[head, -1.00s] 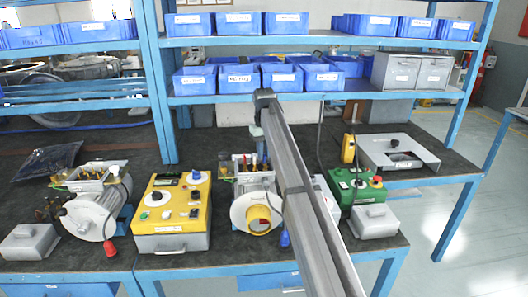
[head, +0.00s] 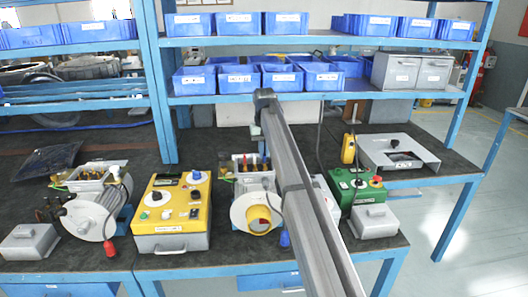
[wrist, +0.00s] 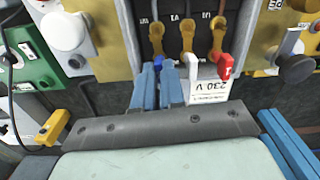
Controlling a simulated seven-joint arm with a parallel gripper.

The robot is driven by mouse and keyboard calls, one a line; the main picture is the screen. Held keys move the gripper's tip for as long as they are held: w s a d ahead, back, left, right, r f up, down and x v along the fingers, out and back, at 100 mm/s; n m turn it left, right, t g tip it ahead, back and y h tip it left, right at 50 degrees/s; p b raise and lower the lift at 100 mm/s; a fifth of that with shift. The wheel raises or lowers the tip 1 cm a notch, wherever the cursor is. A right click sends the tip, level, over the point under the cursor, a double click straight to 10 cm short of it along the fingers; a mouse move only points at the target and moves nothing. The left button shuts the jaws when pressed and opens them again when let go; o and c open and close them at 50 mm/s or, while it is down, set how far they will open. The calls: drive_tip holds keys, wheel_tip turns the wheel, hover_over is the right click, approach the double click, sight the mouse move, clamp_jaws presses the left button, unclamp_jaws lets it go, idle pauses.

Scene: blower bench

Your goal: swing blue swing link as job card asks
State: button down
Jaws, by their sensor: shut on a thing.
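In the wrist view, my gripper (wrist: 159,84) has its two light-blue fingers close together around the blue swing link (wrist: 158,63). Only the link's tip shows between them. The link is at the left copper terminal (wrist: 156,35) of a dark terminal block. A white link (wrist: 190,62) is at the middle terminal and a red link (wrist: 225,66) at the right one. A white card reading "230 V" (wrist: 210,92) appears upside down beside the fingers. In the head view, the blower motor (head: 250,212) with an open terminal box stands behind my arm, which hides part of it. The fingers are not clear there.
A yellow control box (head: 172,215) stands left of the motor and a green box (head: 350,188) right of it. A second motor (head: 92,212) is at the far left. Grey covers (head: 375,222) lie on the bench. Blue bins (head: 240,76) fill the shelves behind.

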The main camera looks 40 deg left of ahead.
drive_tip(key=shift+m, duration=0.6)
drive_tip(key=c, duration=1.5)
unclamp_jaws()
wheel_tip(320, 180, up, 14)
drive_tip(key=shift+f, duration=0.1)
